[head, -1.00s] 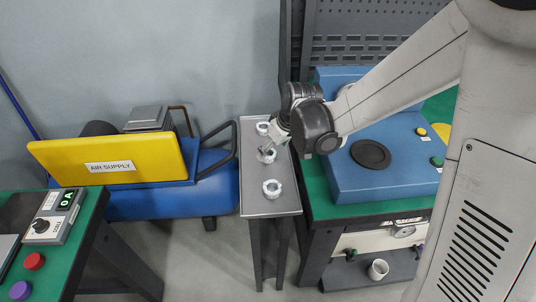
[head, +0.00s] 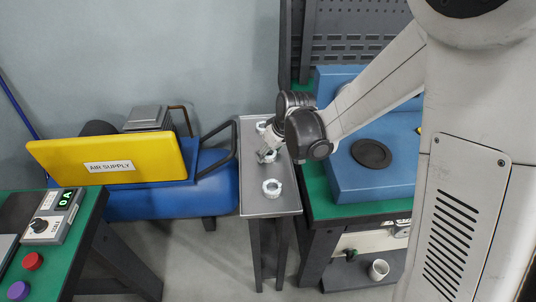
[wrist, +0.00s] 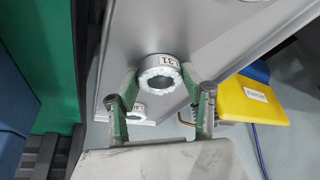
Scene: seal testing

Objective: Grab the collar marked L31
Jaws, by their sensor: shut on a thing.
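A light grey ring collar (wrist: 157,61) sits on the narrow grey tray stand (wrist: 205,30) in the wrist view. Its label reads partly as "31"; the rest of the label is hard to read. My gripper (wrist: 159,76) has its two green-grey fingers on either side of this collar and is shut on it. In the head view my gripper (head: 264,153) is at the middle collar (head: 271,158), which it partly covers. A nearer collar (head: 272,187) and a farther collar (head: 261,126) stand on the same tray. Another collar (wrist: 138,108) shows behind the left finger in the wrist view.
A blue machine (head: 350,185) on a green bench stands right of the tray. A blue air tank (head: 170,203) with a yellow "AIR SUPPLY" panel (head: 60,155) stands left. A white cup-like part (head: 378,270) sits on a low shelf. A control bench (head: 80,235) is at lower left.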

